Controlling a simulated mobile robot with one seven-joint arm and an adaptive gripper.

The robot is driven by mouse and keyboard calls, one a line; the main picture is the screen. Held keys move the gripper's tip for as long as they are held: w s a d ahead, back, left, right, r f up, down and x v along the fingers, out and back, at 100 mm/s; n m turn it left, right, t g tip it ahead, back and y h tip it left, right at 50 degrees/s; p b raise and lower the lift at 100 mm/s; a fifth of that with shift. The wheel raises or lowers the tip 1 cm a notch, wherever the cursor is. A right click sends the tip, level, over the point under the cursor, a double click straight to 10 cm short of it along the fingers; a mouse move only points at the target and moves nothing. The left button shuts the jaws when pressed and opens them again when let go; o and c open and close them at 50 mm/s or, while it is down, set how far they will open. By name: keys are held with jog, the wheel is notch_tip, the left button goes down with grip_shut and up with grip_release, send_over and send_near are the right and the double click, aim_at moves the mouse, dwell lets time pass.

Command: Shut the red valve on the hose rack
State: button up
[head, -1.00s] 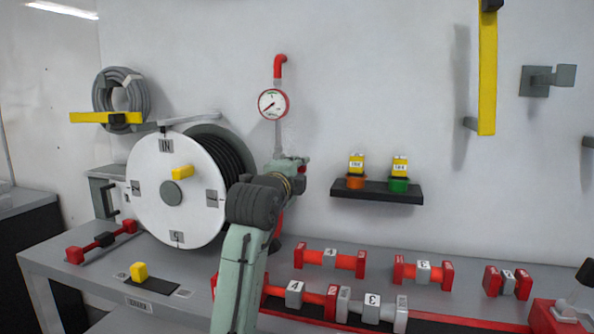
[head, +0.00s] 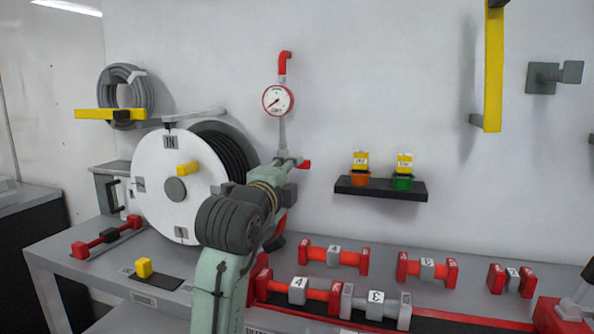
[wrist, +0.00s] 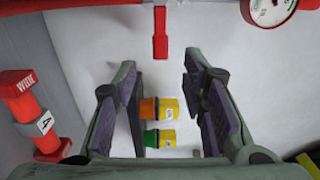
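The red valve handle (wrist: 160,40) is a flat red lever hanging from a red pipe at the top of the wrist view. In the head view a small red piece (head: 304,164), probably the handle, shows beside my gripper (head: 287,160), below the gauge. In the wrist view my gripper (wrist: 163,88) is open, with its two fingers apart and nothing between them. The handle lies beyond the fingertips, in line with the gap, seemingly apart from them. My arm and gripper hide most of the pipe below the gauge in the head view.
A round gauge (head: 278,100) sits on the pipe above. A large white hose reel (head: 155,205) stands left of my arm. A black shelf (head: 380,188) with two yellow-capped bottles is on the wall at right. Red and grey pipe pieces (head: 333,257) lie on the bench.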

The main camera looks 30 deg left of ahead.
jog(key=v, duration=0.3)
jog(key=shift+s, duration=0.3)
